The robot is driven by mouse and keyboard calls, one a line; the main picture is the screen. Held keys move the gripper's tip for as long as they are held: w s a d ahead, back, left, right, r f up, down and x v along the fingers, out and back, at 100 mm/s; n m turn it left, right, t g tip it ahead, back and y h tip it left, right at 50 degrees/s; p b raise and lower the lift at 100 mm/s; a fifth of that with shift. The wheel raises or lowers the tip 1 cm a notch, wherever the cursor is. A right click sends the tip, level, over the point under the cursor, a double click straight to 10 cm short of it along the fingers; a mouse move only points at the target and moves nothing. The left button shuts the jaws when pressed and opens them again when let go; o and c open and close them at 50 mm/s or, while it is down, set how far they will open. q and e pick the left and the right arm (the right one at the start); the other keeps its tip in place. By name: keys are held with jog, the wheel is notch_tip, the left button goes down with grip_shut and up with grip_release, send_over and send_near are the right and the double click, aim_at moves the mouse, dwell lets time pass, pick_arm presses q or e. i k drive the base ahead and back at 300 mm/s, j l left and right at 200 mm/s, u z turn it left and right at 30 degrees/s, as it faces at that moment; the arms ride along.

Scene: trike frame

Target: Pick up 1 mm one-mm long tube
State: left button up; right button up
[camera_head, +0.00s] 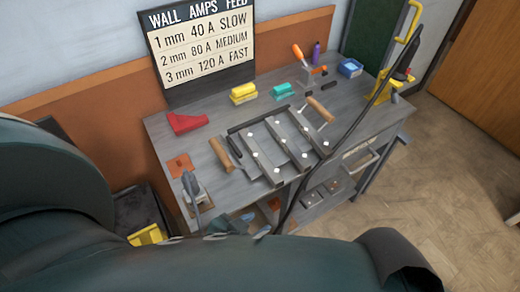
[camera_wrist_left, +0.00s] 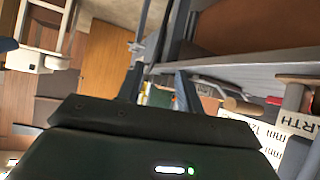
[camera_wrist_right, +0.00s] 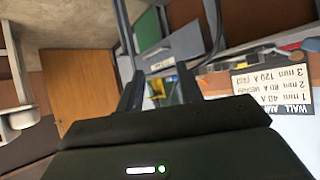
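Several grey metal bars or tubes (camera_head: 290,141) with white dots lie side by side on the workbench (camera_head: 237,190), in the middle of the head view. I cannot tell which of them, if any, is the one-mm long tube; no thickness label is readable on them. My left gripper (camera_wrist_left: 158,90) shows its two fingers apart with nothing between them in the left wrist view. In the head view my arm covers most of it. My right gripper (camera_wrist_right: 158,92) also has its fingers apart and empty. Neither gripper is at the bars.
A sign (camera_head: 203,45) lists wall, amps and feed. A dark cable or pole (camera_head: 345,137) crosses the bench's right side. Floor (camera_head: 440,180) is free at right.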

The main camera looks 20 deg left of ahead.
aim_at(272, 174)
jog(key=k+j, duration=0.4)
jog(key=j, duration=0.15)
jog(key=k+j+z, duration=0.15)
jog(key=k+j, duration=0.2)
jog(key=j, duration=0.2)
